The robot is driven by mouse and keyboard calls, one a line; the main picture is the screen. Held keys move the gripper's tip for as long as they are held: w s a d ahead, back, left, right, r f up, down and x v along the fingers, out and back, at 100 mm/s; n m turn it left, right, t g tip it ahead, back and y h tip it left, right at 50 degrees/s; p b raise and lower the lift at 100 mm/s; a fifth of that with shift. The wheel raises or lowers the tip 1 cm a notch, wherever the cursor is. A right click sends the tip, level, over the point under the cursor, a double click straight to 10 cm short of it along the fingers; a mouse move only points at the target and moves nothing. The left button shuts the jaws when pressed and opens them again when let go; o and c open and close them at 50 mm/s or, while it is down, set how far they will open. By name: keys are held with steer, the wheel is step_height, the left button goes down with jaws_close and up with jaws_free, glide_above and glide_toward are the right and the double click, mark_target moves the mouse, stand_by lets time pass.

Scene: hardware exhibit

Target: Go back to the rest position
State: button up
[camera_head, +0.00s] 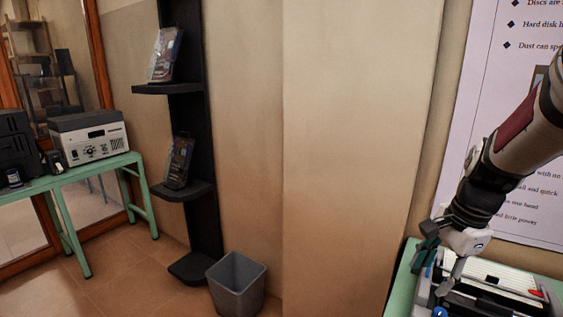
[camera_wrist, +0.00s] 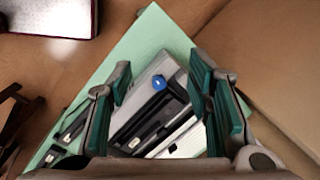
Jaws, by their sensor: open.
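My gripper (camera_wrist: 165,95) is open, with its two green-padded fingers spread apart in the wrist view. Nothing is between the pads. In the head view my gripper (camera_head: 440,262) is at the lower right, at the end of my arm, which reaches in from the right edge. Below it is a grey and black machine (camera_head: 480,283) with a white panel and a blue round part (camera_head: 439,313). The machine also shows in the wrist view (camera_wrist: 165,65), with the blue round part (camera_wrist: 159,82) between the fingers, farther down.
The machine stands on a green table (camera_head: 402,285), partly cut off. A poster (camera_head: 485,100) hangs behind my arm. A grey bin (camera_head: 236,284) stands on the floor beside a black shelf (camera_head: 185,190). Another green table (camera_head: 110,168) with devices is at left. The floor between is clear.

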steer(key=s+a+r+n+t, duration=0.1)
steer(key=s+a+r+n, duration=0.2)
steer(key=s+n, duration=0.2)
steer(key=s+a+r+n+t+h, duration=0.1)
steer(key=s+a+r+n, duration=0.2)
steer(key=s, duration=0.4)
steer(key=s+a+r+n+t, duration=0.1)
steer(key=s+a+r+n, duration=0.2)
steer(key=s+a+n, duration=0.2)
steer(key=shift+s+r+n, duration=0.25)
steer(key=shift+s+n, duration=0.45)
steer(key=shift+n, duration=0.8)
